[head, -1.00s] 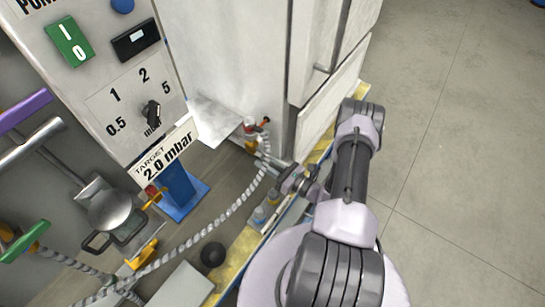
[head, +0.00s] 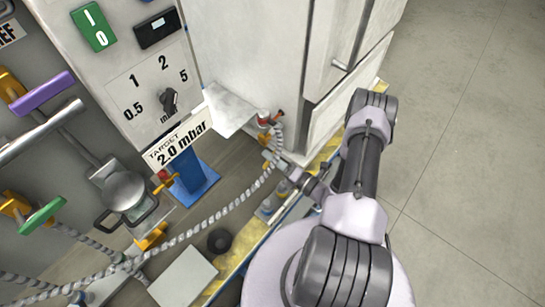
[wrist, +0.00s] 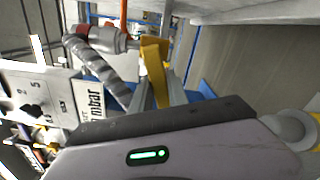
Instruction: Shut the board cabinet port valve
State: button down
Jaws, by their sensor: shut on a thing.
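The board cabinet port valve (head: 264,138) has a yellow handle and sits low at the foot of the white cabinet (head: 255,45). In the wrist view the flat yellow handle (wrist: 154,68) stands beside a metal hose fitting (wrist: 106,38) with a red part. My gripper (head: 270,158) is at the valve in the head view. In the wrist view my gripper (wrist: 155,95) is shut on the yellow handle, its grey fingers at the handle's lower part. The exact contact is partly hidden by the gripper body.
A grey ribbed hose (head: 215,215) runs from the port across the floor to the left. The pump panel (head: 125,75) with a dial and a 2.0 mbar target sign (head: 180,140) stands at left. A white flap (head: 230,110) juts out above the valve. The floor at right (head: 470,150) is clear.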

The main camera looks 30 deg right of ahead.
jog(key=shift+a+r+m, duration=0.1)
jog(key=shift+r+m, duration=0.3)
jog(key=shift+m, duration=0.65)
jog(key=shift+a+r+m, duration=0.1)
jog(key=shift+r+m, duration=0.25)
jog(key=shift+m, duration=0.7)
jog(key=shift+r, duration=0.1)
jog(key=c, duration=1.3)
grip_release()
jog(key=p+v, duration=0.3)
jog(key=v, duration=1.4)
jog(key=shift+s+d+p, duration=0.15)
jog(key=shift+s+p, duration=0.1)
jog(key=shift+p, duration=0.05)
